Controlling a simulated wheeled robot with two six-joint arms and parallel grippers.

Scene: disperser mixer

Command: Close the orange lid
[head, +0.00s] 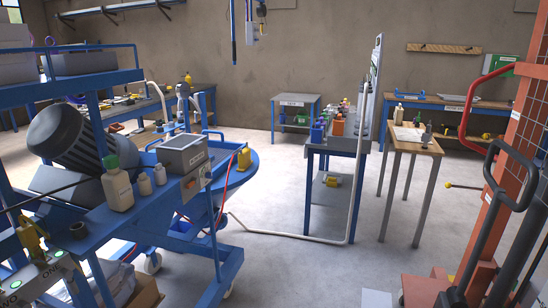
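I cannot clearly make out an orange lid in the head view. The disperser mixer is not clearly identifiable either; a blue machine frame with a grey control box (183,153) and a round blue part (238,172) stands at left centre. A yellow-orange piece (243,158) sits at the round part's edge; I cannot tell what it is. A small orange bin (338,127) stands on the middle table. Neither of my grippers is in view.
A blue shelf rack (95,78) with bottles fills the left. An orange mesh frame (518,120) and a black handle (490,180) stand close at right. A narrow blue table (335,148) and a wooden table (418,148) stand mid-right. Grey floor (300,265) is clear in the centre.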

